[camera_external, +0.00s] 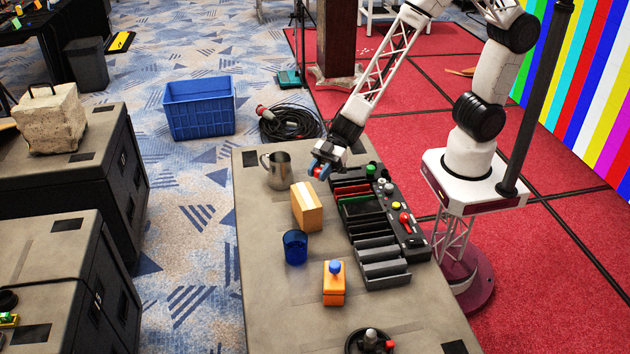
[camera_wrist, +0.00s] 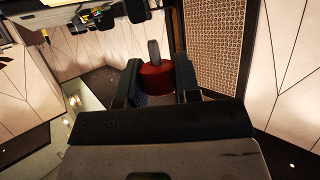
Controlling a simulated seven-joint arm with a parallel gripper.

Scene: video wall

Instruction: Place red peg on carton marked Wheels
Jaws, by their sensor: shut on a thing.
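My gripper (camera_external: 322,170) is shut on the red peg (camera_external: 318,172) and holds it above the far part of the table, between the metal pitcher and the dark rack. In the wrist view the red peg (camera_wrist: 157,77) shows as a round red body with a grey stem, between the two dark fingers of my gripper (camera_wrist: 158,85). A tan carton (camera_external: 308,209) stands on the table, nearer the camera than the gripper. An orange carton (camera_external: 334,288) with a blue peg (camera_external: 335,267) on top stands farther forward. No lettering is readable on either carton.
A metal pitcher (camera_external: 278,171) stands at the table's far left and a blue cup (camera_external: 295,247) beside the tan carton. A dark slotted rack (camera_external: 370,232) and a button panel (camera_external: 402,217) line the right side. A round black item (camera_external: 370,342) sits at the front.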

